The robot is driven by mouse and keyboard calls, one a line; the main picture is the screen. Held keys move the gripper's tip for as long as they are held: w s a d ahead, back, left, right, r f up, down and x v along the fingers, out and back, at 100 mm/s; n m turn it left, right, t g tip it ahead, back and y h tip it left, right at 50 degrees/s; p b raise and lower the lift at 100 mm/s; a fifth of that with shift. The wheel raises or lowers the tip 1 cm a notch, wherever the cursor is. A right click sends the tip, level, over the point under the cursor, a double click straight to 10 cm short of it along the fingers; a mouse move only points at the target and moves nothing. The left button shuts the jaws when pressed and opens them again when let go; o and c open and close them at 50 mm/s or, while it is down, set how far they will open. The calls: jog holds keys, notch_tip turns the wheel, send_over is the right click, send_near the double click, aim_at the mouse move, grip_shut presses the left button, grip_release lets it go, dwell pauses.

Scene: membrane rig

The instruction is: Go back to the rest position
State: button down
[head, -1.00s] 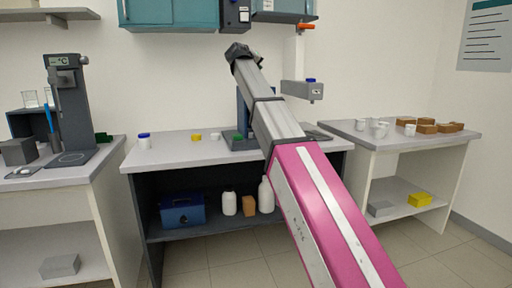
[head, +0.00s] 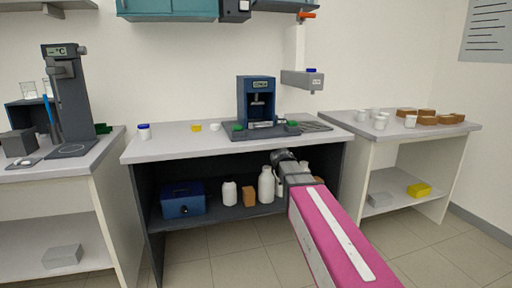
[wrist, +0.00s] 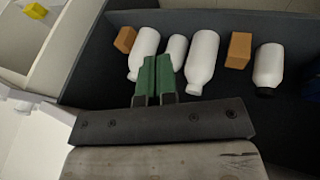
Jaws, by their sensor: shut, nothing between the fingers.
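My gripper (wrist: 156,77) shows in the wrist view with its two green fingers together, shut and empty. Behind the fingers lie white bottles (wrist: 202,58) and brown boxes (wrist: 240,50) on the dark lower shelf; the fingers overlap them in the picture, and I cannot tell the gap. In the head view my magenta and grey arm is folded low in front of the middle bench, its dark wrist end just below the bench top's front edge. The fingers themselves are hidden in the head view.
The middle bench (head: 180,147) carries a dark blue press rig (head: 256,100) on a dark base. Its lower shelf holds a blue box (head: 183,199) and a white bottle (head: 266,184). The right bench (head: 355,123) holds white cups and brown blocks. Floor in front is clear.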

jog(key=s+d+f+m+g+y, duration=0.1)
jog(key=s+d+f+g, duration=0.1)
jog(key=s+f, duration=0.7)
jog(key=s+d+f+m+g+y, duration=0.1)
jog(key=s+d+f+g+y, duration=0.1)
jog(key=s+f, duration=0.7)
jog(key=s, duration=0.3)
jog(key=shift+s+f+m+g, duration=0.3)
jog(key=shift+s+f, duration=0.05)
jog(key=shift+f, duration=0.05)
